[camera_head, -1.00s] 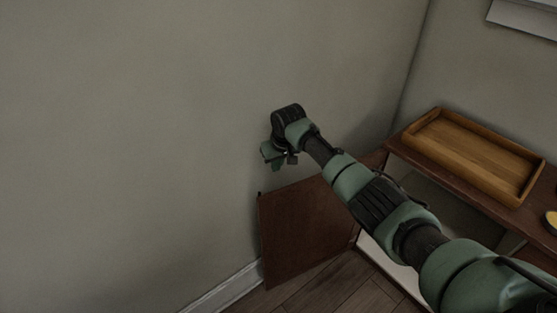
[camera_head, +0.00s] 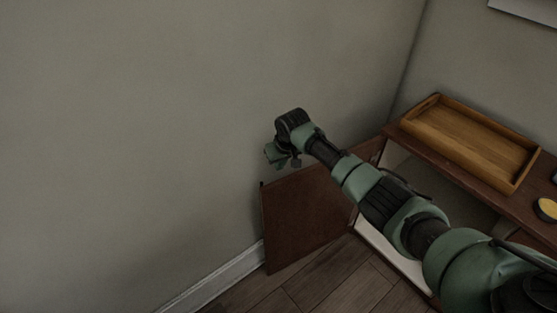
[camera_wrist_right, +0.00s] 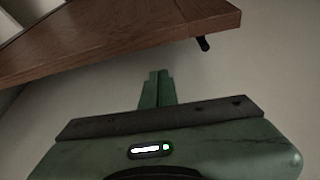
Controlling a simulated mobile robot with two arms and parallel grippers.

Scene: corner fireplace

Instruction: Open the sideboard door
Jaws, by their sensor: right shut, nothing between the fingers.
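The sideboard (camera_head: 450,165) stands at the right in the head view. Its door (camera_head: 305,213) is swung wide open, its free edge close to the wall, and the pale inside of the cabinet shows. My right arm reaches across in front of the opening. My right gripper (camera_head: 282,155) is shut and empty, just above the door's top edge near its free end. In the right wrist view the gripper's closed fingers (camera_wrist_right: 157,88) point towards the door (camera_wrist_right: 120,35), with a small dark handle (camera_wrist_right: 202,43) sticking out at its edge. My left gripper is out of view.
A wooden tray (camera_head: 470,140) and a small round yellow-topped item (camera_head: 546,209) are on the sideboard top. A bare wall (camera_head: 150,120) with a white baseboard (camera_head: 215,278) is close behind the door. Wooden floor (camera_head: 330,275) shows below.

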